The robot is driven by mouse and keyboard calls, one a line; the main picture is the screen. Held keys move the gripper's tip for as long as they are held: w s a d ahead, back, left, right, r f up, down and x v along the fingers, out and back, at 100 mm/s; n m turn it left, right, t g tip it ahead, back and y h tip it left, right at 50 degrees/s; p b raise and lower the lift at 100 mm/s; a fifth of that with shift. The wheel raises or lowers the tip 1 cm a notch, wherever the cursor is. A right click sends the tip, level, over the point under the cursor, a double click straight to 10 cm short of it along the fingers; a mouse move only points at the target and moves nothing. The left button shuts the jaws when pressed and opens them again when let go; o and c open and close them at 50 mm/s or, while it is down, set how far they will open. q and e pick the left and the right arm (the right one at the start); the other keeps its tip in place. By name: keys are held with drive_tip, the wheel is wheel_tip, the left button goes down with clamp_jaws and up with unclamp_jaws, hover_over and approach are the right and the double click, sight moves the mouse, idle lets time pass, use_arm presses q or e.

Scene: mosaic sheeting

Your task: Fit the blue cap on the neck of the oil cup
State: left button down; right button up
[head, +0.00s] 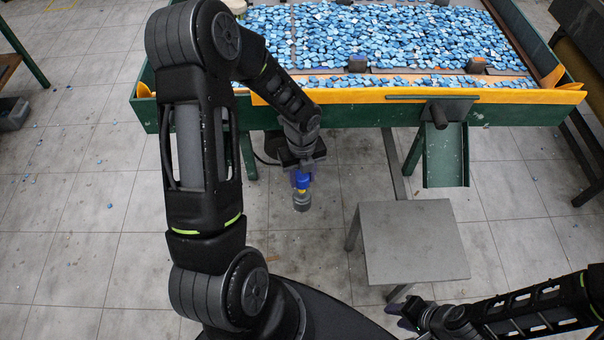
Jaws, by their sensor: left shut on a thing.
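My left gripper (301,178) points down in front of the green table. It is shut on a small blue, yellow and grey thing (302,201), whose grey round end hangs lowest, clear of the table. I cannot tell whether the blue part of this thing is the blue cap. I cannot make out the oil cup or its neck for certain. My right gripper (403,316) is low in the picture, just below the grey stool; its fingers are too small and dark to tell open from shut.
The green table (350,115) with an orange front edge carries many blue mosaic pieces. A dark round part (438,113) sticks out of its front above a green chute (445,160). A grey stool (415,240) with a bare top stands on the tiled floor.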

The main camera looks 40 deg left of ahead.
sight(302, 188)
use_arm(q)
drive_tip(key=shift+f+b, duration=0.7)
drive_tip(key=shift+f, duration=0.55)
drive_tip(key=shift+p, duration=0.3)
idle(0.7)
drive_tip(key=shift+f+b, duration=1.5)
drive_tip(key=shift+f, duration=0.45)
drive_tip(key=c, duration=0.8)
unclamp_jaws()
drive_tip(key=shift+r, duration=0.1)
wheel_tip(302, 188, up, 8)
drive_tip(key=shift+f+p, duration=0.2)
drive_tip(key=shift+p, duration=0.25)
